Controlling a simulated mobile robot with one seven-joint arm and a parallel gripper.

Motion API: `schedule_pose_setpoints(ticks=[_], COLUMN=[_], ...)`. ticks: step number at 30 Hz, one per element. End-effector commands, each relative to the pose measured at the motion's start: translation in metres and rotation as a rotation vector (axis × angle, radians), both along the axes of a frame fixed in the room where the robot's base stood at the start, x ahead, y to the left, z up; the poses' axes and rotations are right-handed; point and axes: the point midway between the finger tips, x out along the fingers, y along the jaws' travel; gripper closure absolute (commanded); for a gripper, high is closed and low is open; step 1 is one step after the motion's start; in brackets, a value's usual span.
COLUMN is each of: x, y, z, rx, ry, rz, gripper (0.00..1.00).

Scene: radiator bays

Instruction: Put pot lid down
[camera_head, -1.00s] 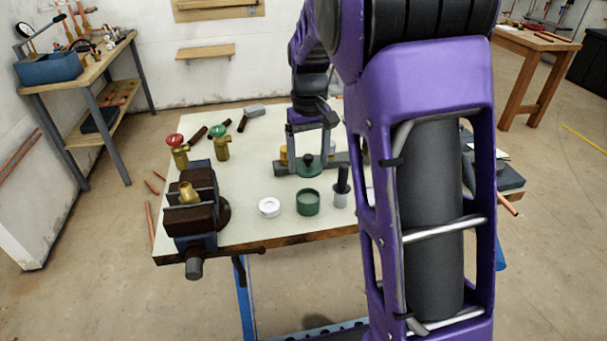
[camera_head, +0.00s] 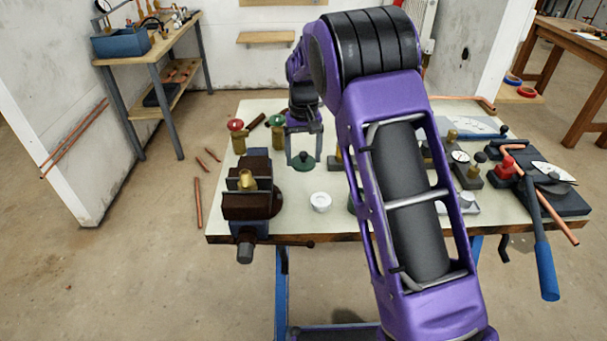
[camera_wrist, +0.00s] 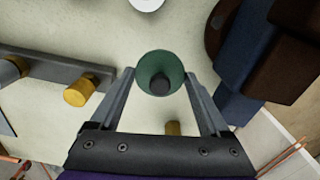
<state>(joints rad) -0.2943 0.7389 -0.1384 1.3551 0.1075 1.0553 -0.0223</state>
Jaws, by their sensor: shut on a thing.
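The green pot lid (camera_head: 304,163) with its dark knob is at my gripper (camera_head: 303,143), over the pale table top behind the white ring-shaped piece. The wrist view shows the lid (camera_wrist: 148,62) between the two fingers of my gripper (camera_wrist: 160,76), which is shut on it. I cannot tell whether the lid touches the table. The green pot (camera_head: 351,206) is almost wholly hidden behind my arm, to the right of the white piece.
A vise (camera_head: 250,205) holding a brass fitting stands left of the lid. A red-topped valve (camera_head: 236,135) and a green-topped valve (camera_head: 277,130) stand behind it. The white piece (camera_head: 320,201) is in front. Gauges and tools crowd the table's right side.

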Motion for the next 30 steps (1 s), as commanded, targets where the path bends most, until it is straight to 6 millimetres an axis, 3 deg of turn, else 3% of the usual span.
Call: schedule_pose_setpoints(ticks=[15,26,27,30], x=[0.0,0.0,0.0,0.0], y=[-0.001,-0.001,-0.001,-0.001], z=[-0.057,-0.062,-0.06,-0.06], rx=[-0.001,-0.001,-0.001,-0.001], ry=[0.001,-0.001,-0.001,-0.001], rz=[0.001,0.001,0.001,0.001], gripper=[0.74,0.74,0.13,0.0])
